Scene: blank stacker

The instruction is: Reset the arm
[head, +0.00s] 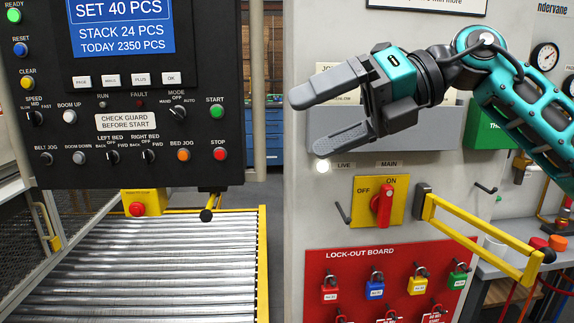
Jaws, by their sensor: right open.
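My right gripper (328,118) is open and empty, its two grey fingers pointing left. It hangs in front of the grey cabinet wall, above the red main switch (382,205) on its yellow plate. The lower fingertip is just above the lit LIVE lamp (323,166) in the picture; I cannot tell whether they touch. My teal right arm comes in from the right edge. My left gripper is not in view.
The black control panel (125,95) with buttons and a blue screen stands at left. Below it runs a roller conveyor (150,270). A yellow bar (480,248) juts from the cabinet. A red lock-out board (390,285) with several padlocks hangs lower right.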

